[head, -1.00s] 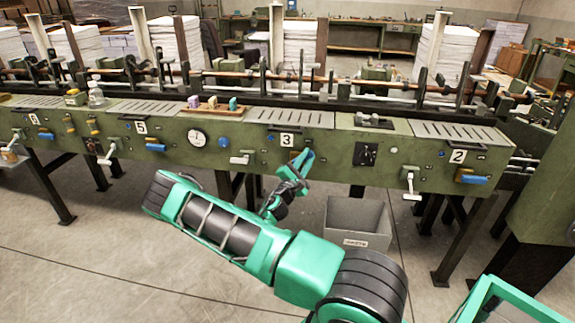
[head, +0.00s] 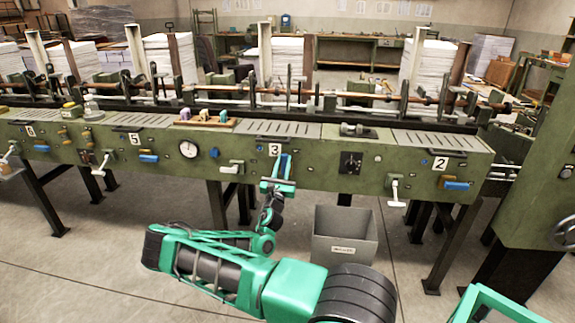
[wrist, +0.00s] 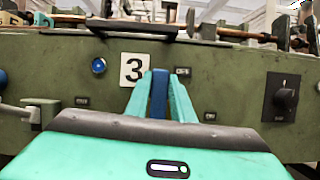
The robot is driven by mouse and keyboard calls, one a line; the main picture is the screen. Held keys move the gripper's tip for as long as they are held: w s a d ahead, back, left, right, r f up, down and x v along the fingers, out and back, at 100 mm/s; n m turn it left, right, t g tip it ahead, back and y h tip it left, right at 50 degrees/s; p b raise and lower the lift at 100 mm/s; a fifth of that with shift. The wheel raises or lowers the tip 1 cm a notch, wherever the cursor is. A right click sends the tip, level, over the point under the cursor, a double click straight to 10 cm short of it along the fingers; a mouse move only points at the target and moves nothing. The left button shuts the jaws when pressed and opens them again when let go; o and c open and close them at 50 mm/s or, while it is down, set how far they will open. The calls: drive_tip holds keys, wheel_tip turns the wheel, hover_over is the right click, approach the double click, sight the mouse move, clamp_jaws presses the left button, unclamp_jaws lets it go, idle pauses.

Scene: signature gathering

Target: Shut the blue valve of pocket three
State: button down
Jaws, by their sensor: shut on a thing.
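The blue valve handle (head: 285,165) of pocket three is on the green machine front, just below and right of the number 3 plate (head: 275,149). In the wrist view the blue handle (wrist: 158,98) stands upright between my two teal fingers, right of the plate (wrist: 134,69). My gripper (wrist: 160,80), also in the head view (head: 281,172), is shut on the handle. The handle's pivot is hidden by my gripper.
A blue button (wrist: 98,66) is left of the plate. A black rotary switch (head: 350,162) is to the right. A white-handled lever (head: 231,168) is to the left. Pocket two's blue handle (head: 457,185) lies level. A grey bin (head: 345,232) stands on the floor below.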

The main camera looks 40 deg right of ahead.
drive_tip(key=shift+w+a+r+n+t+y, duration=0.15)
drive_tip(key=shift+w+n+t+y, duration=0.2)
drive_tip(key=shift+n+t, duration=0.35)
drive_tip(key=c, duration=1.6)
unclamp_jaws()
drive_tip(key=shift+w, duration=0.1)
drive_tip(key=shift+o, duration=0.2)
drive_tip(key=shift+s+f, duration=0.2)
drive_tip(key=shift+s, duration=0.05)
drive_tip(key=v, duration=1)
drive_tip(key=shift+a, duration=0.25)
drive_tip(key=shift+s+g, duration=0.1)
drive_tip(key=shift+g, duration=0.3)
